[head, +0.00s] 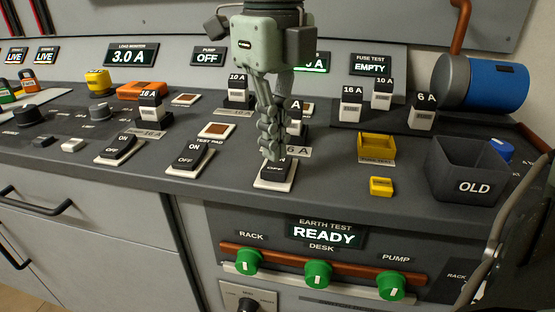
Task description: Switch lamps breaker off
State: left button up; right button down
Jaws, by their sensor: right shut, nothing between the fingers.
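Three black rocker breakers on white plates stand along the front of the dark panel: a left one (115,147), a middle one (190,156) and a right one (276,171). The left and middle ones show ON lettering. I cannot read which one is marked for the lamps. My right gripper (269,152) comes down from the top, shut and empty, with its fingertips at the right breaker. They hide part of that breaker and its lettering; I cannot tell whether they touch it. My left gripper is out of view.
Fuse blocks stand behind, including a 16 A one (151,106). A yellow tray (377,147), a dark OLD bin (464,170) and a blue cylinder (497,84) are right. The load monitor (131,55) reads 3.0 A. Green knobs (318,274) line the front below.

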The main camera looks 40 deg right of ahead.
aim_at(274, 168)
jog(key=shift+f+b, duration=1.05)
jog(key=shift+f, duration=0.1)
dwell(0.9)
jog(key=shift+r+p, duration=2.35)
jog(key=shift+r, duration=1.25)
